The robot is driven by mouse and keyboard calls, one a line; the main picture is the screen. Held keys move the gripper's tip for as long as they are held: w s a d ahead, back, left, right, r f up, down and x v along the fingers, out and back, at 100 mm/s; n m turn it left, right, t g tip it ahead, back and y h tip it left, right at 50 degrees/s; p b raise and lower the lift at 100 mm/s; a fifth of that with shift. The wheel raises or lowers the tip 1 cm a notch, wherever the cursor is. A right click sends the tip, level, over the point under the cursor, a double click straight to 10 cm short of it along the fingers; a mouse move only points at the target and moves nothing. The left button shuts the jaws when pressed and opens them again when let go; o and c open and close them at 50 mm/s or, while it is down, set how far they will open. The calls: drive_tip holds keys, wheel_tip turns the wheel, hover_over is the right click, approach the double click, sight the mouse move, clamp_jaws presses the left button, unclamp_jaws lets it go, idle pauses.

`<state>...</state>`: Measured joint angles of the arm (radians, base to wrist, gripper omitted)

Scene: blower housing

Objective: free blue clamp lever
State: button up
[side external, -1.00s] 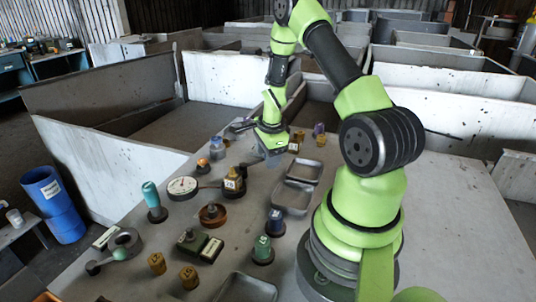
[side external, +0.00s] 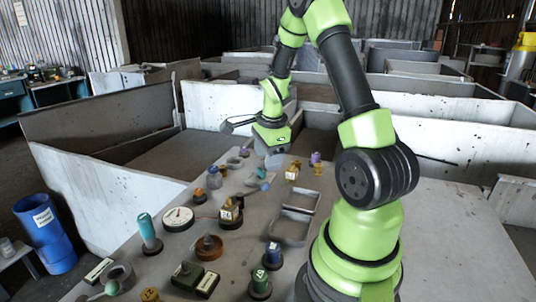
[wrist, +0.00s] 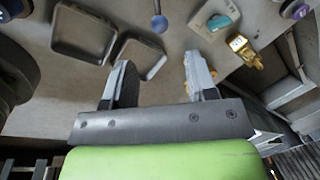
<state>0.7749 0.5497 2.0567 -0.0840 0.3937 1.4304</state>
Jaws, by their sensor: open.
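A blue ball-ended lever (wrist: 158,20) shows at the top middle of the wrist view. I take it to be the clamp lever; its far end is cut off by the frame edge. In the side external view its blue end (side external: 264,186) shows just below and in front of my gripper. My gripper (wrist: 157,72) is open and empty, pointing down above the table. The lever's ball lies beyond the fingertips, in line with the gap between them, and looks apart from both. A teal piece on a pale plate (wrist: 220,20) is right of the lever.
Two shallow grey trays (wrist: 84,32) (wrist: 139,58) lie left of the lever. A yellow fitting (wrist: 244,50) and a purple-topped part (wrist: 296,10) are at the right. Labelled knobs, a round dial (side external: 178,218) and a teal handle (side external: 149,232) crowd the table's near left.

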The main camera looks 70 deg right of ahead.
sight(264, 183)
drive_tip(key=shift+r, duration=0.2)
drive_tip(key=shift+w+d+f+g+y, duration=0.25)
drive_tip(key=shift+w+d+g+y, duration=0.55)
drive_tip(key=shift+w+d, duration=0.15)
drive_tip(key=shift+g+y, duration=0.8)
drive_tip(key=f, duration=0.9)
drive_tip(key=shift+s+a+f, duration=0.15)
drive_tip(key=shift+a, duration=0.1)
clamp_jaws()
